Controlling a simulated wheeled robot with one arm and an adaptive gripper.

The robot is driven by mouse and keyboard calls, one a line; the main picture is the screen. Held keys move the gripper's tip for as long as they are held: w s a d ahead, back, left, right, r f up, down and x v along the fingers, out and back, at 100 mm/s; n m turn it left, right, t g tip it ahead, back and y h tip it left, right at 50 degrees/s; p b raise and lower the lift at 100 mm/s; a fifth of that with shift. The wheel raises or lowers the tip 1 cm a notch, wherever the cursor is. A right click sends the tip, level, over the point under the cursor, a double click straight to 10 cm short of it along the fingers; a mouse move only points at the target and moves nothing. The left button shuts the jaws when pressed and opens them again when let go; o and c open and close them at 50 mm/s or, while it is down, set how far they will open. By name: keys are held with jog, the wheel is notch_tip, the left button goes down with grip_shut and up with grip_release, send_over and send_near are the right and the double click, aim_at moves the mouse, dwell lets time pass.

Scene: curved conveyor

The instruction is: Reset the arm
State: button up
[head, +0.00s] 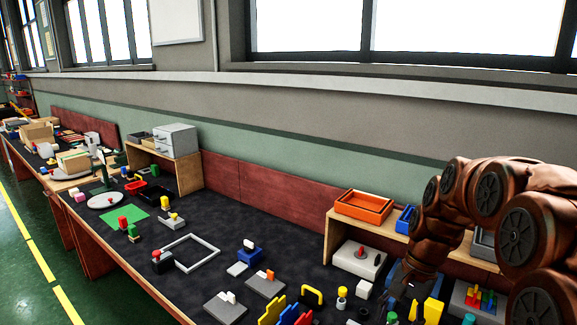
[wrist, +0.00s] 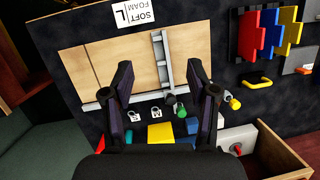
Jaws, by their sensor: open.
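My arm, copper-coloured, comes in from the right in the head view, and my gripper (head: 400,296) hangs over the right part of the dark table (head: 265,212). In the wrist view my gripper (wrist: 162,82) is open. Its two dark fingers stand apart with nothing held between them. Beyond and below the fingers lie a yellow block (wrist: 161,133), padlocks (wrist: 133,115) and small coloured pieces. I cannot tell how high the gripper is above them.
A wooden shelf with an orange tray (head: 363,206) and a blue bin (head: 405,219) stands behind the arm. A white box with a red knob (head: 360,258) sits under it. A square frame (head: 190,252), a green sheet (head: 125,225) and several blocks lie farther left.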

jog(key=s+a+n+h, duration=0.1)
jog(key=s+n, duration=0.3)
jog(key=s, duration=0.9)
jog(key=s+a+n+h, duration=0.2)
jog(key=s+n, duration=0.2)
jog(key=s, duration=0.8)
jog(key=shift+s+a+f+n, duration=0.35)
jog(key=shift+a+f+n, duration=0.05)
jog(key=shift+f, duration=0.05)
